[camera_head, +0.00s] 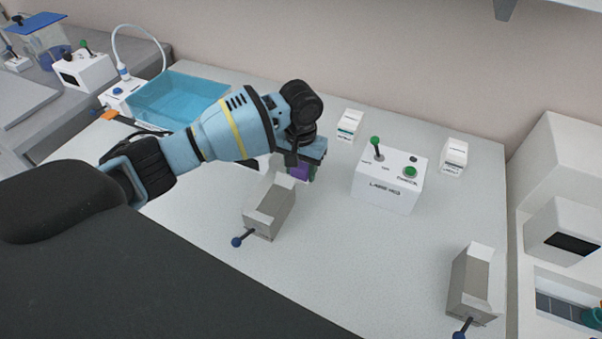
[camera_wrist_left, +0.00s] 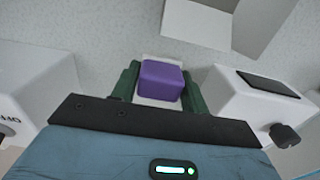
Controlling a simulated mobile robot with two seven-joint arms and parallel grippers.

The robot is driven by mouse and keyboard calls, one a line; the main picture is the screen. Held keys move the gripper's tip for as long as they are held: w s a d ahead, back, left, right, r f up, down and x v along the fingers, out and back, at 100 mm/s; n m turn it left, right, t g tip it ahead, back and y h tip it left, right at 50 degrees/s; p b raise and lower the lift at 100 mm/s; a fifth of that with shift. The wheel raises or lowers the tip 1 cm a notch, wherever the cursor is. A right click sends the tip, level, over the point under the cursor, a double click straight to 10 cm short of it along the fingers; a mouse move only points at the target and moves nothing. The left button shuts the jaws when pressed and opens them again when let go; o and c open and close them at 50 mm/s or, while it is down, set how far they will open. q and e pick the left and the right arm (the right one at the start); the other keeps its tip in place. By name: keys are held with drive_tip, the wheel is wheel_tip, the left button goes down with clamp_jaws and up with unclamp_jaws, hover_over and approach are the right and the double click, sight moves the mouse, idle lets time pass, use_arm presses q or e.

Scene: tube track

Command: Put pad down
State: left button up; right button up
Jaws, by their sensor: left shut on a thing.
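My left gripper (camera_head: 303,170) reaches in from the left over the white table and points down behind a grey open-ended holder. It is shut on the purple pad (camera_head: 299,172), which is mostly hidden by the gripper in the head view. In the left wrist view the purple pad (camera_wrist_left: 162,80) sits between the two green fingers of the left gripper (camera_wrist_left: 163,88). Something white shows just around the pad there; I cannot tell whether the pad touches it. My right gripper is not in view.
The grey holder (camera_head: 271,205) with a blue-knobbed lever stands in front of the gripper. A second holder (camera_head: 471,284) is at the front right. A white control box (camera_head: 389,186) with green knobs stands right. A blue basin (camera_head: 178,100) is back left. The table between the holders is clear.

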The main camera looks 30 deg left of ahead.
sight(301, 165)
use_arm(q)
drive_tip(key=shift+f, duration=1.05)
drive_tip(key=shift+f, duration=0.15)
drive_tip(key=o, duration=1)
drive_tip(key=shift+c, duration=0.2)
wheel_tip(301, 165, up, 12)
drive_tip(key=shift+r+p, duration=0.15)
drive_tip(key=shift+p, duration=0.55)
